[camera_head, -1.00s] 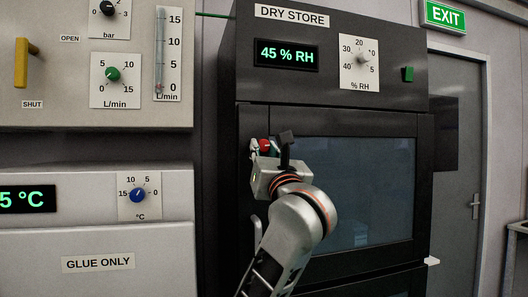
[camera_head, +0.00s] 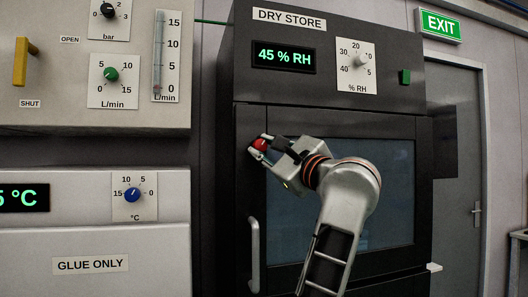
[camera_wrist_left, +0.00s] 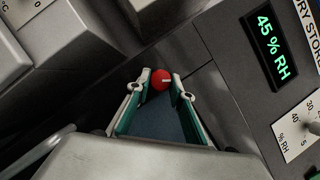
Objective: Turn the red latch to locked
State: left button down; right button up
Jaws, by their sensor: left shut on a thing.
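The red latch (camera_head: 260,145) is a small round red knob on the upper left of the dry store's dark door frame (camera_head: 251,180). My left gripper (camera_head: 258,147) reaches it from the right, with its fingers on either side of the latch. In the left wrist view the red latch (camera_wrist_left: 160,80) sits between the two fingertips (camera_wrist_left: 161,84), and a pale mark shows on its face. The gripper is shut on the latch. The fingers hide part of it in the head view. My right gripper is not in view.
A vertical door handle (camera_head: 254,255) stands below the latch. The dry store's display (camera_head: 284,56) reads 45 % RH, with a dial (camera_head: 357,66) beside it. A grey cabinet labelled GLUE ONLY (camera_head: 90,265) stands at the left.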

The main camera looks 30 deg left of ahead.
pick_arm(q)
jog(key=n, duration=0.1)
jog(key=n+g, duration=0.1)
jog(key=n, duration=0.1)
jog(key=shift+d+r+h, duration=0.1)
jog(key=shift+r+h, duration=0.1)
jog(key=shift+h, duration=0.1)
jog(key=shift+r+n+g+h+p, duration=0.1)
jog(key=shift+n+g+h+p, duration=0.25)
jog(key=shift+n, duration=0.8)
jog(key=shift+n+g+h+p, duration=0.1)
jog(key=shift+n+g, duration=0.45)
jog(key=shift+n, duration=0.6)
jog(key=shift+w, duration=0.1)
jog(key=c, duration=1.8)
grip_release()
